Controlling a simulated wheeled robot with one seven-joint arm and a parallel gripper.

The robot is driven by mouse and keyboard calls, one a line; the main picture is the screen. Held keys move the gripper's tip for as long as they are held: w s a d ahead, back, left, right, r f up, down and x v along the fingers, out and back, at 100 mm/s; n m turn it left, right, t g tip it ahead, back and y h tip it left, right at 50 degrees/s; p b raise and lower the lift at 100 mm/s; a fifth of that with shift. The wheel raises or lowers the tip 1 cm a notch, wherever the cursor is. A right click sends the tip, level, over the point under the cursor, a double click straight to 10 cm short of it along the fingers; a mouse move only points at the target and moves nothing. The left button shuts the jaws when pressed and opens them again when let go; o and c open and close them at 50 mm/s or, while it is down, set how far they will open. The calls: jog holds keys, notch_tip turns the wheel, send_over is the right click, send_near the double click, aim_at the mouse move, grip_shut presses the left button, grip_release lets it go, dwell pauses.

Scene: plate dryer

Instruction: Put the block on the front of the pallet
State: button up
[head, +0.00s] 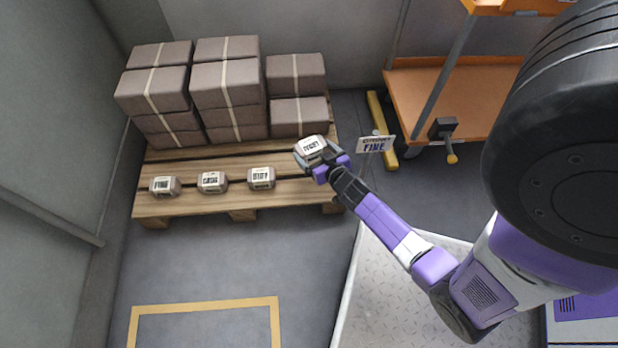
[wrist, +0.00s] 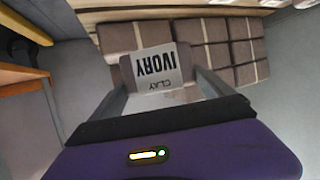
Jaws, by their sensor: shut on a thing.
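A wooden pallet (head: 190,208) stands against the back wall, with a row of small grey labelled blocks along its front strip. These are a left block (head: 165,186), a middle block (head: 212,182) and a right block (head: 261,178). My gripper (head: 316,158) is shut on another block (head: 311,147), over the right end of the pallet. In the wrist view the held block (wrist: 157,68) sits between the fingers and its label reads IVORY, with smaller text below. Whether the held block touches the pallet cannot be told.
Stacked brown wrapped packages (head: 225,85) fill the back of the pallet. An orange shelf cart (head: 440,95) and a small sign reading FINE (head: 376,144) are to the right. A yellow floor outline (head: 205,308) lies in front, on open floor.

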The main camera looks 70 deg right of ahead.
notch_tip(320, 180, down, 15)
jog(key=b, duration=0.8)
jog(key=shift+f+b, duration=0.15)
jog(key=shift+b, duration=0.2)
jog(key=o, duration=1.8)
